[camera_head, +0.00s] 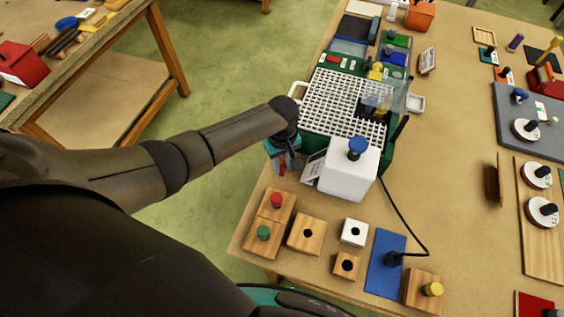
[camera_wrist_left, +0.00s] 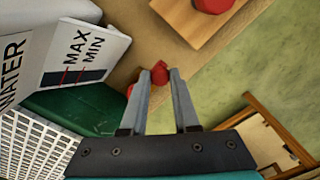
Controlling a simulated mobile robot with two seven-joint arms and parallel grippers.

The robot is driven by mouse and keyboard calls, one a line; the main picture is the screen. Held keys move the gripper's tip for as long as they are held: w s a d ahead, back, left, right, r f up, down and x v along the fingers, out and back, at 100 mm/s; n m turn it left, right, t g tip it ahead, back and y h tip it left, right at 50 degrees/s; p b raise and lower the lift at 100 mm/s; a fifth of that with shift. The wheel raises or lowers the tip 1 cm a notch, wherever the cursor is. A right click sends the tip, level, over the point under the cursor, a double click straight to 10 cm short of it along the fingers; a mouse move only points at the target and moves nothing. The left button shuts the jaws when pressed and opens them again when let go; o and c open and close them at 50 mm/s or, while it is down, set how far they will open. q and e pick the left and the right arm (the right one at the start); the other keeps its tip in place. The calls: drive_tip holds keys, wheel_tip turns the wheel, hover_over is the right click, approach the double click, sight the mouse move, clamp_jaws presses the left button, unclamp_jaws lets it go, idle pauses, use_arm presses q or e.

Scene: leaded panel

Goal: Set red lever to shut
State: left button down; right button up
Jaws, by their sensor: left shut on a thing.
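The red lever (camera_wrist_left: 159,72) shows in the left wrist view between my left gripper's fingertips, at the side of the machine with the green base (camera_wrist_left: 75,108). My left gripper (camera_wrist_left: 159,78) is shut on it. In the head view my left gripper (camera_head: 283,163) is at the near left corner of the machine, pointing down, and a bit of red shows by its fingertips. The fingers cover part of the lever, and I cannot read its setting. My right gripper is not in view.
A white water box (camera_head: 348,178) with a blue knob and MAX and MIN marks stands close beside the gripper. A black cable runs to a blue pad (camera_head: 385,265). Green floor lies left.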

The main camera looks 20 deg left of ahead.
sight(282, 167)
use_arm(q)
drive_tip(key=c, duration=0.7)
unclamp_jaws()
drive_tip(key=shift+o, duration=0.2)
wheel_tip(282, 167, up, 15)
drive_tip(key=shift+r, duration=0.15)
